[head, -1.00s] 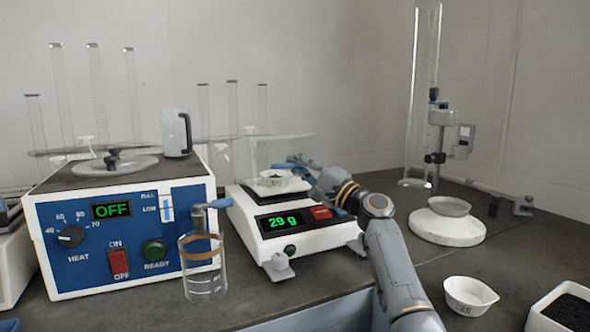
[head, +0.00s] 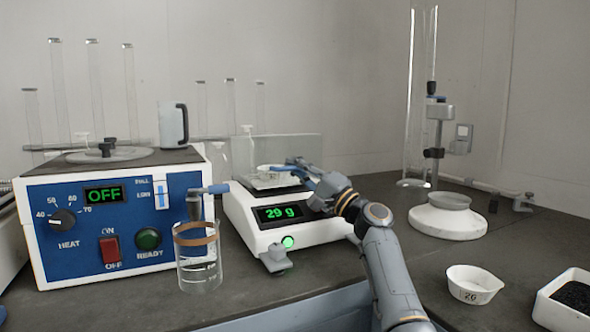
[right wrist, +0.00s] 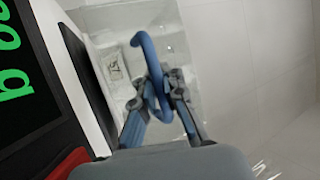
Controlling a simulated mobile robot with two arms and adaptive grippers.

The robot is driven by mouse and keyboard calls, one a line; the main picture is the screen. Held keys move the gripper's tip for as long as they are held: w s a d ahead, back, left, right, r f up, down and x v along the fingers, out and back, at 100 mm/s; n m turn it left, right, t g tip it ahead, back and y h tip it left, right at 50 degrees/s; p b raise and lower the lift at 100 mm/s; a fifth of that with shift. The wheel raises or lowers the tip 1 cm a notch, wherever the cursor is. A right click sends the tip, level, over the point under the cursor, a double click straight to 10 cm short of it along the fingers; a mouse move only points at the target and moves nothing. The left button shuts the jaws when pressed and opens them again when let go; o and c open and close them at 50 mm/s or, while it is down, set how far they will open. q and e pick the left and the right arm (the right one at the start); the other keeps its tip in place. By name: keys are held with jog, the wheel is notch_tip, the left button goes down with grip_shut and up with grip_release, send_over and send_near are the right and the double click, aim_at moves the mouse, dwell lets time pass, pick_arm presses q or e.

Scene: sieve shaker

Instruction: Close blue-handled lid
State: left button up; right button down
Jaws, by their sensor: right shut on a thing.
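The balance (head: 300,232) stands mid-bench, its display reading 29 g. A small white dish (head: 268,168) sits on its pan. The clear lid (head: 295,148) shows as a pale see-through panel above and behind the pan; its exact tilt is hard to tell. My right gripper (head: 306,172) is at the pan's right side. In the right wrist view its fingers (right wrist: 160,84) are shut on the blue handle (right wrist: 142,45), a curved bar, with the clear lid behind it. The white dish (right wrist: 113,67) shows beside the handle. My left gripper is not in view.
The blue heater box (head: 120,225) stands left, reading OFF. A round white stand (head: 447,220), a white bowl (head: 473,284) and a tray of black grains (head: 570,300) are right.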

jog(key=shift+d+r, duration=0.15)
jog(key=shift+r, duration=0.15)
jog(key=c, duration=1.8)
grip_release()
jog(key=shift+o, duration=0.6)
jog(key=shift+s+d+r, duration=0.1)
jog(key=shift+s+d, duration=0.1)
jog(key=shift+s, duration=0.05)
jog(key=shift+a, duration=0.1)
